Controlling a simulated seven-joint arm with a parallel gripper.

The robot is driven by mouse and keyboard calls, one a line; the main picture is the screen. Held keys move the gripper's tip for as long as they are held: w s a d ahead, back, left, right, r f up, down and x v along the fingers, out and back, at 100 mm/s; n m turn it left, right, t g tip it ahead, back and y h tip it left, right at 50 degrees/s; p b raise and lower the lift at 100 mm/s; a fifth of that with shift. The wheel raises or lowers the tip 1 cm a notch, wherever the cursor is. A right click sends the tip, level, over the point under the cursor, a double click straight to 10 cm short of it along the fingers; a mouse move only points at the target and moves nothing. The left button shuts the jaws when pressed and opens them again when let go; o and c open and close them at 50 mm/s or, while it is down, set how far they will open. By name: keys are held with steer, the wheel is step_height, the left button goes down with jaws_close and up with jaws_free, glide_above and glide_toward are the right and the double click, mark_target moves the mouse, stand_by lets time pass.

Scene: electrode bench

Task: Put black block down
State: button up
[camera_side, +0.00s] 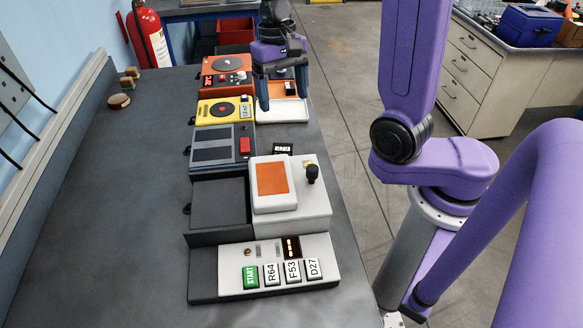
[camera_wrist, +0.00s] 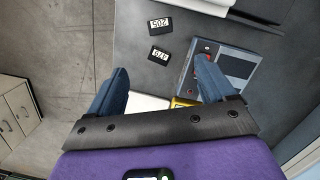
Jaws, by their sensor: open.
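My gripper (camera_side: 282,98) is open over the far end of the bench, near a white tray (camera_side: 282,117). In the wrist view its two blue fingers (camera_wrist: 160,75) stand wide apart with nothing held between them. Two black blocks with white number labels lie flat on the grey bench in the wrist view. The nearer black block (camera_wrist: 159,55) shows beyond the fingertips, and the other black block (camera_wrist: 159,25) lies farther out. In the side view, black block labels (camera_side: 283,149) show beside the grey device; I cannot clearly separate two blocks there.
An orange device (camera_side: 228,79), a yellow device (camera_side: 215,112) and a grey device (camera_side: 210,157) with a red switch stand in a row. A white machine (camera_side: 320,208) with an orange pad and a START panel (camera_side: 285,262) stands nearer. The bench's left side is mostly clear.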

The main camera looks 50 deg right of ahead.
steer(key=f, duration=0.4)
steer(key=s+f, duration=0.1)
steer(key=f, duration=0.3)
steer(key=s+f, duration=0.1)
steer(key=f, duration=0.3)
steer(key=shift+a, duration=0.4)
steer(key=shift+s+a+f, duration=0.1)
steer(key=shift+s+f, duration=0.05)
steer(key=shift+f, duration=0.7)
steer(key=shift+s+a+f, duration=0.1)
steer(key=shift+s+f, duration=0.1)
steer(key=shift+f, duration=0.65)
steer(key=shift+s+a+f, duration=0.1)
steer(key=shift+s+f, duration=0.05)
steer(key=shift+f, duration=0.7)
steer(key=c, duration=1.5)
steer(key=shift+o, duration=0.2)
steer(key=shift+r, duration=0.1)
steer(key=shift+r, duration=0.1)
